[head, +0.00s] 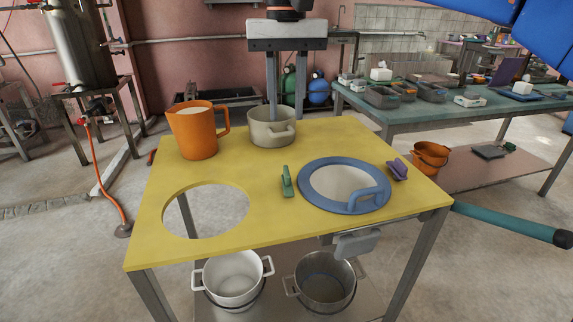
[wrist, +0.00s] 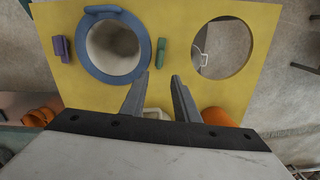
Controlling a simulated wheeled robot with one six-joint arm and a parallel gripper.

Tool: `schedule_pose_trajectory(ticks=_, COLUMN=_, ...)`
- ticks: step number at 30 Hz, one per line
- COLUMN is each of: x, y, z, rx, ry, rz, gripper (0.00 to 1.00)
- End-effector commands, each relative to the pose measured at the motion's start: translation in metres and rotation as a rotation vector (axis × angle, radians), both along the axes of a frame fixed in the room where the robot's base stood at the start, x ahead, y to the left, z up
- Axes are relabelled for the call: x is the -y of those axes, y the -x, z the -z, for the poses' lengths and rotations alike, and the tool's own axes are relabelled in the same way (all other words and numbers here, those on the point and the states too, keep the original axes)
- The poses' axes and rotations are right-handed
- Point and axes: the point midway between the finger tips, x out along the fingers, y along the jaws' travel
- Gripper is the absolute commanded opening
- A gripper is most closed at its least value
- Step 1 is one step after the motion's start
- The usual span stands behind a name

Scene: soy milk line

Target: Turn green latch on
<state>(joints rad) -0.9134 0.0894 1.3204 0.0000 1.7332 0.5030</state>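The green latch (head: 287,183) is a small upright piece on the yellow table, just left of the blue ring (head: 314,197). In the wrist view the green latch (wrist: 160,52) lies right of the blue ring (wrist: 117,75), beyond my fingertips. My gripper (head: 286,112) hangs with fingers pointing down near the cream mug (head: 272,130) at the table's back. In the wrist view my gripper (wrist: 160,80) is open, with nothing held between its two fingers. It is apart from the latch. The blue ring has a blue handle and surrounds a pale centre.
An orange jug (head: 198,132) stands left of the mug. A purple latch (head: 398,170) sits right of the ring. The yellow table (head: 240,165) has an open round hole at front left. Two pots (head: 234,280) (head: 326,280) stand below. The tabletop between jug and green latch is clear.

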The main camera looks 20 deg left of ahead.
Motion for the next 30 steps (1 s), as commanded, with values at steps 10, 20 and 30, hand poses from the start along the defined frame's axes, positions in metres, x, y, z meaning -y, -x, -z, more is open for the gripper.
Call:
schedule_pose_trajectory(ticks=10, x=0.001, y=0.000, z=0.063, rx=-0.001, ry=0.002, rz=0.000, gripper=0.28)
schedule_pose_trajectory(ticks=20, x=0.001, y=0.000, z=0.116, rx=-0.001, ry=0.001, rz=0.000, gripper=0.28)
schedule_pose_trajectory(ticks=30, x=0.000, y=0.000, z=0.138, rx=0.001, ry=-0.002, rz=0.000, gripper=0.28)
